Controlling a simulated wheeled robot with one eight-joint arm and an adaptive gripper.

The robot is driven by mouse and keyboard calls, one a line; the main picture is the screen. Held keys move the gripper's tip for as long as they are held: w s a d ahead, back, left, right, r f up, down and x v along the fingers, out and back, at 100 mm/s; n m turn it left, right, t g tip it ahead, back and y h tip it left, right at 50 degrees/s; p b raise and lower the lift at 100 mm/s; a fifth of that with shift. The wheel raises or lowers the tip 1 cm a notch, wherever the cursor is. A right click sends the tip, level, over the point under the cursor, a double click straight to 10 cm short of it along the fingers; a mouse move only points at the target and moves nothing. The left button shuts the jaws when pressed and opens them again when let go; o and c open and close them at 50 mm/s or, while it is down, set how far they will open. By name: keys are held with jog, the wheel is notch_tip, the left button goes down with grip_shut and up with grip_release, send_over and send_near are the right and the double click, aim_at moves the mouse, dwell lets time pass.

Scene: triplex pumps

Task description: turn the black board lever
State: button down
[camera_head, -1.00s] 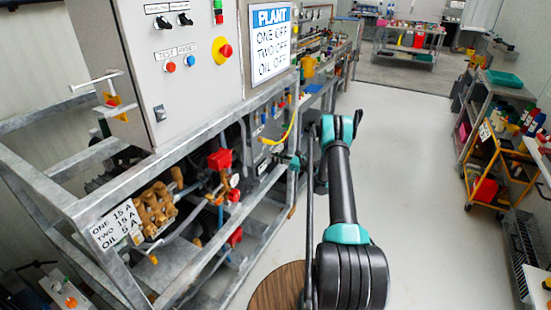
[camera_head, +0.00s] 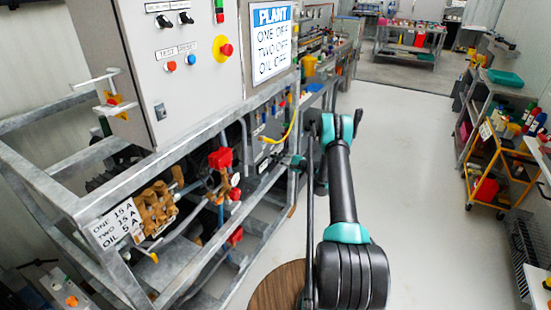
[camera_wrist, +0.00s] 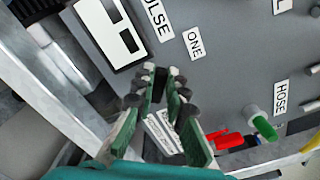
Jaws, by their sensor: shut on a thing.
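The black lever (camera_wrist: 160,84) sits on a grey board (camera_wrist: 230,75) in the wrist view, near the label "ONE". My gripper (camera_wrist: 161,76) is shut on it, with a green-backed finger on each side. The fingers hide part of the lever and its base. In the head view my gripper (camera_head: 297,161) is at the right end of the pump frame, against the small grey board (camera_head: 265,138). The lever is too small to make out there.
Beside the fingers are a red part (camera_wrist: 224,140) and a green knob (camera_wrist: 263,127). A galvanised frame rail (camera_wrist: 62,80) runs along the board's left edge. In the head view a yellow-handled part (camera_head: 289,128) is just above my gripper. The floor (camera_head: 410,190) to the right is clear.

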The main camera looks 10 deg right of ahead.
jog(key=n, duration=0.3)
jog(key=shift+s+f+n, duration=0.1)
jog(key=shift+f+n, duration=0.05)
jog(key=shift+n, duration=0.15)
jog(key=shift+f+n, duration=0.2)
jog(key=shift+n, duration=1.6)
jog(key=c, duration=1.5)
grip_release()
jog(key=shift+c, duration=0.2)
jog(key=v, duration=1.2)
